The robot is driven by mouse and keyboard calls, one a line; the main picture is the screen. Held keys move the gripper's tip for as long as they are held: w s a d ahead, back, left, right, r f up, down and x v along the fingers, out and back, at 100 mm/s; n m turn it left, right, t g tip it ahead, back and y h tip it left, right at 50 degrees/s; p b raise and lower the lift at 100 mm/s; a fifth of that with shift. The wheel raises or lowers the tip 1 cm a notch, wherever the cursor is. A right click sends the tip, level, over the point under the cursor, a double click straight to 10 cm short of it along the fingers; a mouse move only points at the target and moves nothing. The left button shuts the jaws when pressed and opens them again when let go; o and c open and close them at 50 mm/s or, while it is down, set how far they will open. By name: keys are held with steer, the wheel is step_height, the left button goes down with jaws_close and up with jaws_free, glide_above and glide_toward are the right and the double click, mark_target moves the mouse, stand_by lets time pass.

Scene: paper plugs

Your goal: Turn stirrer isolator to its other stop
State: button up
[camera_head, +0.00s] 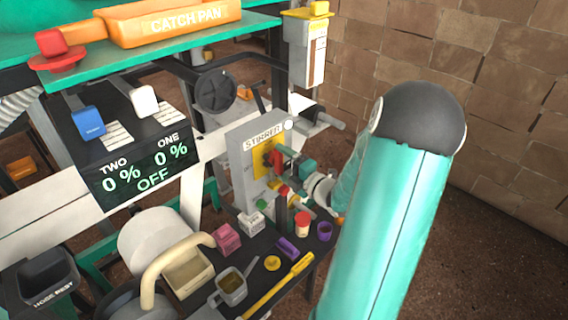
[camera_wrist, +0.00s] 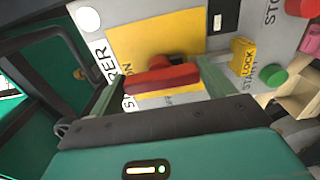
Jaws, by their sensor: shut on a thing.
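The stirrer isolator is a red handle (camera_wrist: 162,79) on a yellow plate (camera_wrist: 158,36) in the wrist view. In the head view the handle (camera_head: 273,158) shows on the upright grey panel (camera_head: 243,178) labelled STIRRER. My gripper (camera_wrist: 158,84) has its two greenish fingers on either side of the red handle and is shut on it. In the wrist view the handle lies nearly level across the picture. In the head view my gripper (camera_head: 290,162) is partly hidden among its own wrist parts at the panel.
A yellow lock (camera_wrist: 242,56), a green button (camera_wrist: 273,75) and a red button (camera_wrist: 299,7) sit beside the isolator. A brick wall (camera_head: 490,80) stands at right.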

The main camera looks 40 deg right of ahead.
stand_by(0.5)
steer(key=o, duration=0.9)
steer(key=s, duration=1.4)
steer(key=shift+d, duration=0.2)
steer(key=shift+w+a, duration=0.1)
steer(key=shift+w, duration=0.05)
